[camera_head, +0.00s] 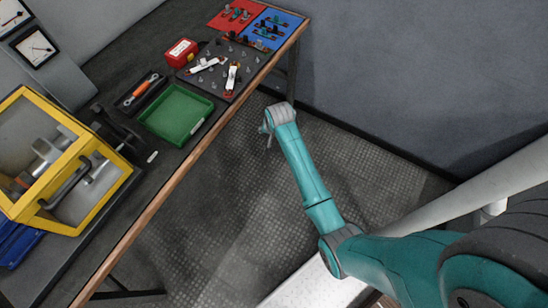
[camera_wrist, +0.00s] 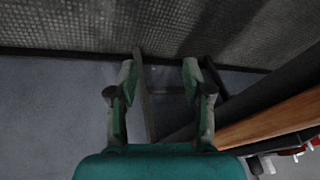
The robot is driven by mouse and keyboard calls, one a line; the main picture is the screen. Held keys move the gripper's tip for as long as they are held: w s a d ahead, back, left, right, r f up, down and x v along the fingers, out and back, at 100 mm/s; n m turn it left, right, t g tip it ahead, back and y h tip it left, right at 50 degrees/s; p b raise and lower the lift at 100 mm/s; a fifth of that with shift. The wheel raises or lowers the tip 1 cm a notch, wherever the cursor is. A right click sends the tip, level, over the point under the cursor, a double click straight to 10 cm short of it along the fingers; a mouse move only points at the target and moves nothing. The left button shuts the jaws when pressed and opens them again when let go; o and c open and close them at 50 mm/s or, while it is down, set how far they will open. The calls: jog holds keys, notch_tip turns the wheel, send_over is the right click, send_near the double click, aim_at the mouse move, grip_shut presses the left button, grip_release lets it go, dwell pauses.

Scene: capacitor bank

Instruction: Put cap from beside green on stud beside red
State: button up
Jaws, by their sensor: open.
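My gripper (camera_head: 268,134) is open and empty off the bench's front edge, over the floor. In the wrist view (camera_wrist: 159,75) its two fingers are apart with nothing between them. A dark board (camera_head: 212,90) on the bench carries several grey studs and two white-and-red pieces (camera_head: 206,65) (camera_head: 232,78). A red box (camera_head: 181,52) stands left of the board. A green tray (camera_head: 177,114) lies nearer, and a small white piece (camera_head: 152,156) lies beside it. Which piece is the cap and which stud is meant is too small to tell.
A red mat (camera_head: 218,21) and blue mat (camera_head: 292,20) with small parts lie at the bench's far end. A black tray (camera_head: 128,104) holds an orange-handled tool. A yellow-framed case (camera_head: 112,190) stands near left. The wooden bench edge (camera_wrist: 270,122) is right in the wrist view.

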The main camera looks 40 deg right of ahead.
jog(key=s+a+f+n+t, duration=0.1)
jog(key=s+a+f, duration=0.2)
jog(key=s, duration=0.5)
jog(key=shift+a+f+n+t, duration=0.15)
jog(key=shift+a+n+t, duration=0.2)
jog(key=shift+a, duration=0.5)
jog(key=s+a+r+n+t, duration=0.2)
jog(key=s+a+r, duration=0.15)
jog(key=s, duration=0.65)
jog(key=s+a+r+n+t, duration=0.25)
jog(key=s+a, duration=0.25)
jog(key=s, duration=0.5)
jog(key=s+a+r+n+t, duration=0.1)
jog(key=s+r+t, duration=0.1)
jog(key=s+r, duration=0.5)
jog(key=s+a+r+n+t+y, duration=0.1)
jog(key=s+r, duration=0.6)
jog(key=r, duration=0.7)
jog(key=shift+s+a+r+n+t, duration=0.2)
jog(key=shift+s+a+n+t, duration=0.1)
jog(key=shift+a+n+t, duration=0.25)
jog(key=shift+d, duration=0.1)
